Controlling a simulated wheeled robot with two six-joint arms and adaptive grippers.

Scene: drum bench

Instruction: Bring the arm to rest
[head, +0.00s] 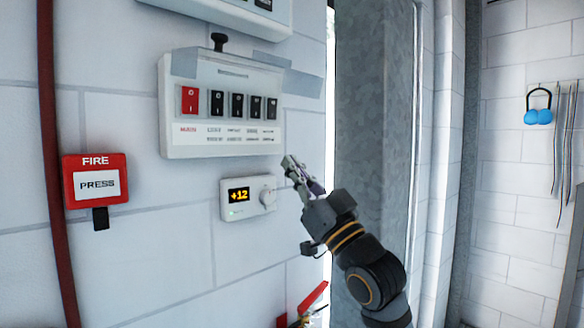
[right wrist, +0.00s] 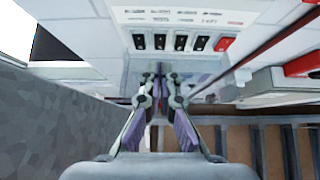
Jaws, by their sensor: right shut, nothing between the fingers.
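My right gripper (head: 288,162) is raised in front of the white wall in the head view, just right of the thermostat and below the lower right corner of the switch panel. In the right wrist view its fingers (right wrist: 160,80) are together, with nothing between them. The white switch panel (head: 220,145) has one red switch and several black ones; it also shows in the right wrist view (right wrist: 186,18). The white thermostat (head: 248,197) reads +12 and has a round knob at its right side. Contact between the gripper and these things does not show. My left gripper is not in view.
A red fire press box (head: 96,180) and a dark red pipe (head: 54,150) are at the left. A red lever valve (head: 308,303) sits low near my right arm. A grey metal column (head: 374,100) stands behind the arm.

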